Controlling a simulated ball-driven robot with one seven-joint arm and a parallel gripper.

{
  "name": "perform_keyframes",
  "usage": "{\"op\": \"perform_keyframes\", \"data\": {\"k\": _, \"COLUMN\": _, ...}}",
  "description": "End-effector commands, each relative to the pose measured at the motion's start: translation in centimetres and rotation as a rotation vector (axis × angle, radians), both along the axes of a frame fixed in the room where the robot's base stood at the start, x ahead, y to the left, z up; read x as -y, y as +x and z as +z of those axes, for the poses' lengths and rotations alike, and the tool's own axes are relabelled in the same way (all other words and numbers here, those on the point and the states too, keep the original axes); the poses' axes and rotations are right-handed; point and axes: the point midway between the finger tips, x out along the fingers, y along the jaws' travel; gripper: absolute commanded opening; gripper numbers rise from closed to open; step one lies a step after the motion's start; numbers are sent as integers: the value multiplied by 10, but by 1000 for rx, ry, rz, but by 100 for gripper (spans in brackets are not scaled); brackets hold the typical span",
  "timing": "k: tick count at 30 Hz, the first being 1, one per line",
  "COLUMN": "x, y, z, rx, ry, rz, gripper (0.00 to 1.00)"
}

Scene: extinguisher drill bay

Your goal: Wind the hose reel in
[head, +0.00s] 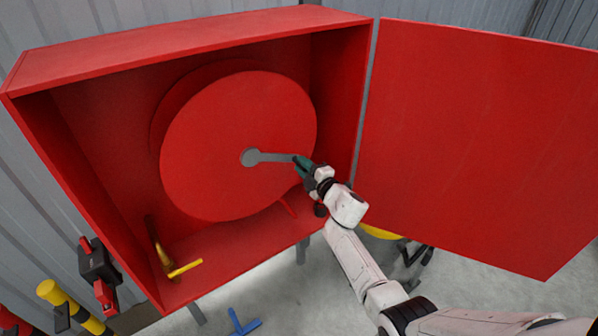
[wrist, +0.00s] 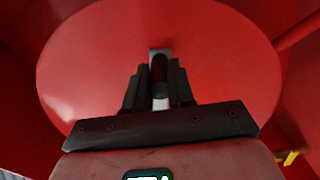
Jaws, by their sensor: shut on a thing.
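The hose reel (head: 225,165) is a big red disc inside an open red cabinet (head: 180,45). A grey crank arm (head: 272,157) runs from its hub out to the right. My gripper (head: 300,164) is at the outer end of this arm, right of the hub, and is shut on the crank handle, which it mostly hides in the head view. In the wrist view the dark handle (wrist: 159,68) shows between the fingers of my gripper (wrist: 159,85), with the red disc (wrist: 85,75) behind.
The cabinet door (head: 480,140) stands wide open to the right. A brass fitting with a yellow handle (head: 186,268) is at the cabinet's lower left. A black and red device (head: 97,265) and a yellow cylinder (head: 65,302) are outside left. A blue object (head: 241,322) lies below.

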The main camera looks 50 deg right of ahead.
Motion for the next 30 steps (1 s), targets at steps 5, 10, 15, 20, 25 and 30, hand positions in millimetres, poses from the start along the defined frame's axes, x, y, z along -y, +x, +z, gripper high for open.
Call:
{"op": "perform_keyframes", "data": {"k": 5, "x": 4, "y": -1, "z": 10, "rx": -15, "ry": -56, "rz": 0, "gripper": 0}}
{"op": "perform_keyframes", "data": {"k": 10, "x": 5, "y": -1, "z": 13, "rx": -24, "ry": -83, "rz": 1, "gripper": 0}}
{"op": "perform_keyframes", "data": {"k": 15, "x": 5, "y": -1, "z": 13, "rx": -25, "ry": -88, "rz": 1, "gripper": 0}}
{"op": "perform_keyframes", "data": {"k": 20, "x": 5, "y": -1, "z": 13, "rx": -25, "ry": -88, "rz": 1, "gripper": 0}}
{"op": "perform_keyframes", "data": {"k": 25, "x": 5, "y": -1, "z": 13, "rx": -25, "ry": -87, "rz": 1, "gripper": 32}}
{"op": "perform_keyframes", "data": {"k": 30, "x": 5, "y": -1, "z": 13, "rx": -24, "ry": -86, "rz": 1, "gripper": 48}}
